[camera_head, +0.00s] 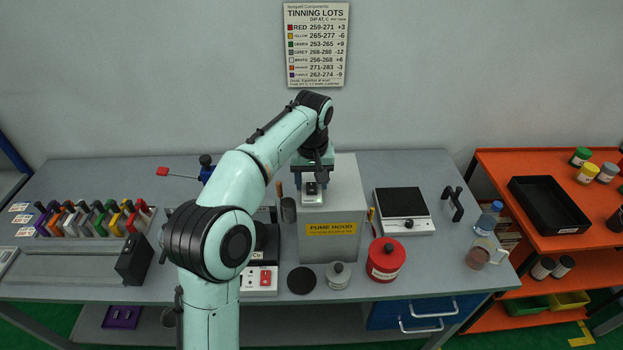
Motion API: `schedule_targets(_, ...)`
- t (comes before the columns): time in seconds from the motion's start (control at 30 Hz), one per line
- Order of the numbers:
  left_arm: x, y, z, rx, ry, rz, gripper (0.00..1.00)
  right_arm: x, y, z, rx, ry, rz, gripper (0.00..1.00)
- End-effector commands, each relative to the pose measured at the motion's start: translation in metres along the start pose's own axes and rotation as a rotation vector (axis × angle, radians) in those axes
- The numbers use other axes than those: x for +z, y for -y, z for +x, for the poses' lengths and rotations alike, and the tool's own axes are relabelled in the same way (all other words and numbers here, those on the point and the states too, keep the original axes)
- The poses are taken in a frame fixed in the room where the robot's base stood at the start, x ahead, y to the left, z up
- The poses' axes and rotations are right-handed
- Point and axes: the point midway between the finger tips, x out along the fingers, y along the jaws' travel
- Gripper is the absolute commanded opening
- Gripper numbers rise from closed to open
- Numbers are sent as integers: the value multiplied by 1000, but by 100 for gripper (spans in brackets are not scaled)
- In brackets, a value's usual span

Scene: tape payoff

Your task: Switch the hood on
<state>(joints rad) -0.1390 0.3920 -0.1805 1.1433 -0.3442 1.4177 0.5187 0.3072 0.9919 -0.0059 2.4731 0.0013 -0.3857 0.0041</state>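The fume hood (345,200) is a grey box on the bench with a yellow label on its front. A small pale switch box (312,200) with a dark part sits on its top, near the left side. My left gripper (312,183) points down right at this switch box, and its wrist hides part of the hood top. Whether its fingers touch the switch, and how far apart they are, is not clear. The switch's position cannot be read. My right gripper is not in view.
A red canister (385,262), a grey lidded jar (338,276) and a black disc (301,280) stand in front. A scale (403,210) is to the right. A rack of coloured-handled tools (95,220) is left. An orange shelf (490,165) stands far right.

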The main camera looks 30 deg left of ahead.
Motion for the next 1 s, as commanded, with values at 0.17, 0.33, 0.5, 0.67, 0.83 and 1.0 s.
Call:
schedule_targets(0.17,0,0,-1,0,-1,0,53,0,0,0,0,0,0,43)
schedule_targets(0.33,-1,0,-16,1,-3,0,53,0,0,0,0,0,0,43)
schedule_targets(0.5,-1,-1,-52,3,-6,1,53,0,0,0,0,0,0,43)
schedule_targets(0.67,0,-1,-83,3,-5,0,53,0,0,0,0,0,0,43)
schedule_targets(0.83,0,-1,-106,1,-3,0,53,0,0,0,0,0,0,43)
schedule_targets(1.0,-3,3,-116,2,8,-16,53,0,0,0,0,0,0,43)
